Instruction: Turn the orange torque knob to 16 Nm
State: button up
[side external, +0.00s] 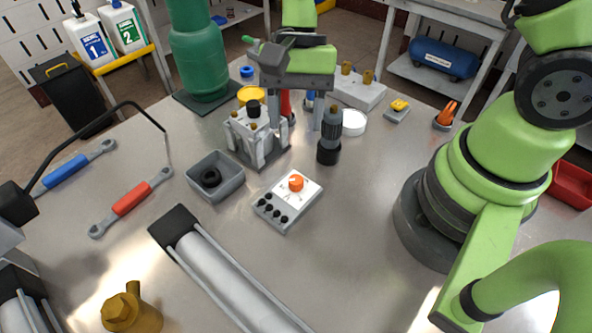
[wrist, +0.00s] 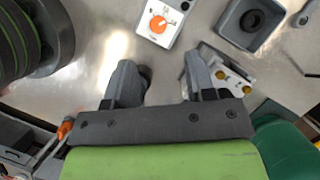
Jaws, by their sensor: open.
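The orange torque knob (side external: 296,182) sits on the white top of a small grey control box (side external: 277,212) with several black buttons along its front. In the wrist view the orange knob (wrist: 158,24) shows near the top edge, with a pale mark on it; the dial's figures are too small to read. My gripper (side external: 295,118) hangs behind the box in the side view, above the table and apart from the knob. In the wrist view my gripper (wrist: 157,66) has its two fingers wide apart with nothing between them.
A dark upright cylinder (side external: 329,142) stands close by my gripper. A grey fixture (side external: 247,143) with several posts stands to its left. A grey bin (side external: 228,187) holding a black ring lies left of the box. Bare table lies right of the box.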

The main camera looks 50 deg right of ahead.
aim_at(296, 179)
jog(key=x, duration=1)
jog(key=shift+d, duration=0.25)
jog(key=shift+c, duration=0.2)
